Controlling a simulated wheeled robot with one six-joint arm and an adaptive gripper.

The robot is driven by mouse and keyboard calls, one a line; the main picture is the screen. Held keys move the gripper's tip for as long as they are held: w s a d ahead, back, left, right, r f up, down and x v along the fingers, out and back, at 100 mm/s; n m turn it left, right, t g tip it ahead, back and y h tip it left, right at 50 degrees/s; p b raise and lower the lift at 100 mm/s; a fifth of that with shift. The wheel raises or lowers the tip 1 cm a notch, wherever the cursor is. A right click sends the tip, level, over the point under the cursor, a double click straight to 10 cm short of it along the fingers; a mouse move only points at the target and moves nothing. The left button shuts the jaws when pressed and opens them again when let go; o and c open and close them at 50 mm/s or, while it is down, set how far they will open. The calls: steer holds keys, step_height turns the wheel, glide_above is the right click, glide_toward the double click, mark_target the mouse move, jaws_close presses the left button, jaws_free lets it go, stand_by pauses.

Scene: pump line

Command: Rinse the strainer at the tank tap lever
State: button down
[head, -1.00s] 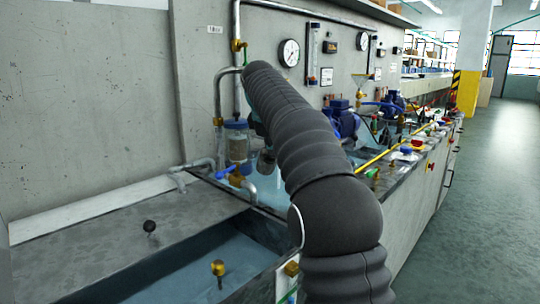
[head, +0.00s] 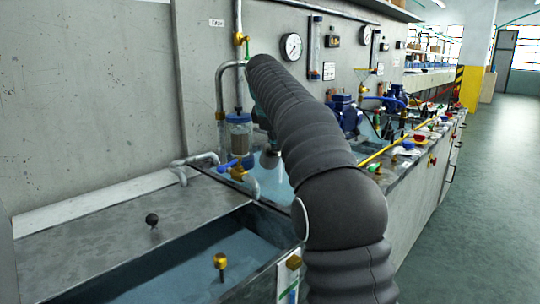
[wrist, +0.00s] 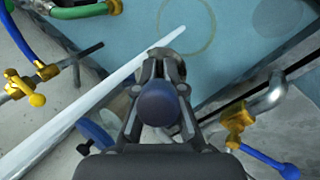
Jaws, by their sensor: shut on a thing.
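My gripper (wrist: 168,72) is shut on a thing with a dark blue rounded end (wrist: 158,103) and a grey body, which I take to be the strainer. In the head view, my arm mostly hides the gripper, and the grey strainer (head: 270,158) shows below it, over the blue-floored tank. The brass tap (head: 238,172) with its blue lever (head: 226,166) is just left of it. In the wrist view, the tap (wrist: 237,122) and lever (wrist: 272,161) are at the lower right, apart from the gripper.
A clear canister with a blue cap (head: 238,135) stands behind the tap. A brass valve (wrist: 30,85) and a green hose (wrist: 80,11) are at the wrist view's upper left. Gauges (head: 292,47) hang on the wall. Open floor (head: 470,200) lies to the right.

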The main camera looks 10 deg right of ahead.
steer(key=shift+w+a, duration=0.1)
steer(key=shift+a, duration=0.1)
steer(key=shift+d, duration=0.15)
steer(key=shift+s+d, duration=0.3)
steer(key=shift+d, duration=0.1)
steer(key=shift+s, duration=0.1)
steer(key=s+a+b, duration=0.3)
steer(key=s, duration=0.4)
steer(key=shift+a+b, duration=0.3)
steer(key=shift+a, duration=0.1)
stand_by(0.5)
steer(key=shift+r, duration=0.1)
stand_by(1.1)
